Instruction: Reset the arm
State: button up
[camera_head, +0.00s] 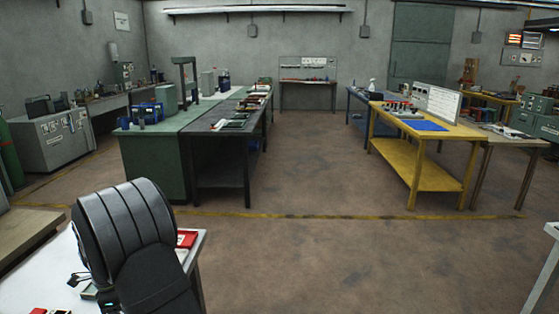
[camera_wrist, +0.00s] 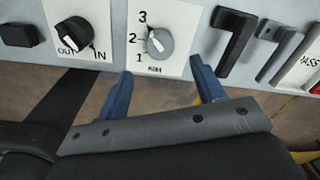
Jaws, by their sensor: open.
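My gripper (camera_wrist: 160,72) shows in the wrist view, its two blue fingers spread apart with nothing between them. The fingertips are near the lower edge of a grey panel (camera_wrist: 107,60), just below a grey dial (camera_wrist: 159,44) marked 1, 2 and 3. The dial's pointer is towards the upper left, around 2. Whether a finger touches the panel I cannot tell. In the head view the gripper is not visible; my black arm fills the lower left.
In the head view, a white table (camera_head: 40,270) is partly hidden by my arm. A yellow bench (camera_head: 430,165) stands right; open floor (camera_head: 330,260) lies ahead.

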notch_tip(320, 180, up, 10)
jog(key=f, duration=0.1)
notch_tip(320, 180, down, 17)
jog(key=shift+w+r, duration=0.1)
jog(key=shift+r, duration=0.05)
jog(key=n, duration=1.2)
jog(key=shift+w+n, duration=0.1)
jog(key=shift+n, duration=0.3)
jog(key=shift+n+g, duration=0.3)
jog(key=shift+n, duration=1.9)
